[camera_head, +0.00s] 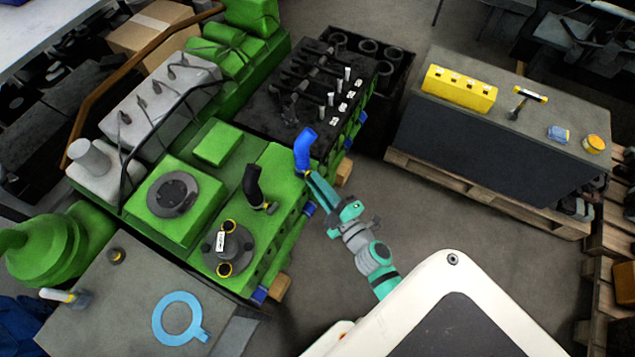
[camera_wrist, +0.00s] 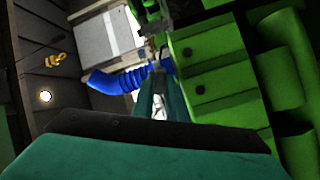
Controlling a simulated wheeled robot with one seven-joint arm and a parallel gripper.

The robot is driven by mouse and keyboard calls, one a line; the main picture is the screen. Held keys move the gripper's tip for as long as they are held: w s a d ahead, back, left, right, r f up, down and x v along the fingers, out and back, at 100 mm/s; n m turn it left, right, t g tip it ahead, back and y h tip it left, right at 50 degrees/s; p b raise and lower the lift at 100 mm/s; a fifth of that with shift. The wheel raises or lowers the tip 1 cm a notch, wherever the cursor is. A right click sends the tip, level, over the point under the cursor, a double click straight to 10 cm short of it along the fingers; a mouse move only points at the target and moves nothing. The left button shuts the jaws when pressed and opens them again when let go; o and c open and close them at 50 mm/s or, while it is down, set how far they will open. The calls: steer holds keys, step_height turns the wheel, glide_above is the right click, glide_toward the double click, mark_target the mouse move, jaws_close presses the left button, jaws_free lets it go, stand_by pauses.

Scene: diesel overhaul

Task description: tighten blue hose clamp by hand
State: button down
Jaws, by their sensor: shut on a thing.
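A blue hose (camera_head: 304,150) stands bent upright at the right edge of the green engine (camera_head: 270,175). In the wrist view the blue hose (camera_wrist: 118,80) runs sideways towards the engine's green side (camera_wrist: 215,75). My gripper (camera_head: 312,178) reaches to the hose's lower end, and its fingers also show in the wrist view (camera_wrist: 158,85). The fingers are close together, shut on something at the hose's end. This is likely the blue hose clamp, but it is too small and hidden by the fingers to make out.
A black hose (camera_head: 253,185) and a round flange (camera_head: 228,248) sit on the engine left of my gripper. A grey bench (camera_head: 520,120) on a pallet holds a yellow block (camera_head: 459,88) and a hammer (camera_head: 527,96). A blue ring (camera_head: 180,318) lies on the front table. Floor between engine and bench is clear.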

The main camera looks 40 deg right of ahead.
steer(key=n, duration=3.1)
steer(key=shift+s+a+r+n, duration=0.1)
steer(key=shift+n, duration=0.3)
stand_by(0.4)
stand_by(0.4)
steer(key=c, duration=2)
jaws_free()
steer(key=shift+c, duration=0.2)
